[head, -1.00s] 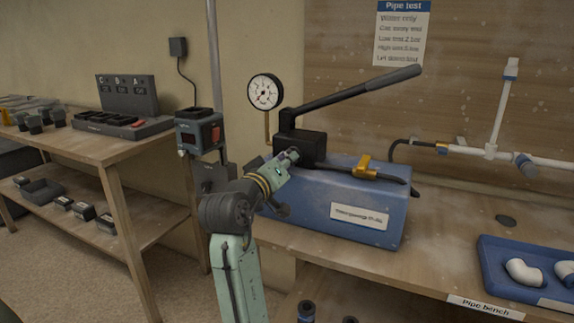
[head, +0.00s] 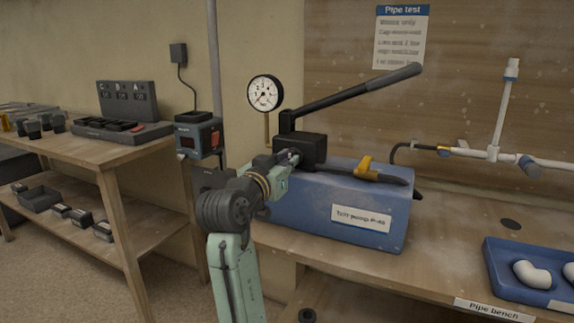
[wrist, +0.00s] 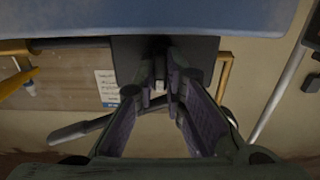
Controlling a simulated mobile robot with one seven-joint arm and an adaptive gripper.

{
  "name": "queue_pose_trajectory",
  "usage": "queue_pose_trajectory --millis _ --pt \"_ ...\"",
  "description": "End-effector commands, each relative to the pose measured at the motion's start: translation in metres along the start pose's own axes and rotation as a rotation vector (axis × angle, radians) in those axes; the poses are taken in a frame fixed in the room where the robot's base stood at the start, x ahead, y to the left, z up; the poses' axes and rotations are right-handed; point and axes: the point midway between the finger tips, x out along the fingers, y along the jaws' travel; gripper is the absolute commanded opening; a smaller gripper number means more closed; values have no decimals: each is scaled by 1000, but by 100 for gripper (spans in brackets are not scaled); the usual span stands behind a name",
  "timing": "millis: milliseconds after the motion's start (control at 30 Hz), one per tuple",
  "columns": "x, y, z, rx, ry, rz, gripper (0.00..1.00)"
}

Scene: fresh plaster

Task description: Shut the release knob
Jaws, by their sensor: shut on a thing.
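The blue test pump (head: 300,205) stands on the bench with a black block (head: 312,150) at its left end. My gripper (head: 291,157) is at the front of this block in the head view. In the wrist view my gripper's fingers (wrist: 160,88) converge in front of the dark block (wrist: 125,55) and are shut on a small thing. This appears to be the release knob, but the fingers hide most of it, so its exact turn cannot be read. The pressure gauge (head: 265,92) stands above and behind the block.
A long black pump lever (head: 350,95) slants up to the right from the block. A yellow-handled part (head: 363,166) and a hose lie on the pump's right side. A blue tray (head: 500,280) with white fittings stands at the right. A shelf table (head: 120,155) stands at the left.

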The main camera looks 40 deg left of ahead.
Motion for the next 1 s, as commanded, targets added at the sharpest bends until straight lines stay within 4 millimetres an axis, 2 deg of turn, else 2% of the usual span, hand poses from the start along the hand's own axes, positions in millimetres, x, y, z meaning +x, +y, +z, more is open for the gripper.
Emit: queue_pose_trajectory --millis 500,533,800,1000 --pt "0 0 1 19 -3 0 0" --pt "0 0 1 19 -3 0 12" --pt "0 0 0 18 -1 0 30" --pt "0 0 0 18 -1 0 31"
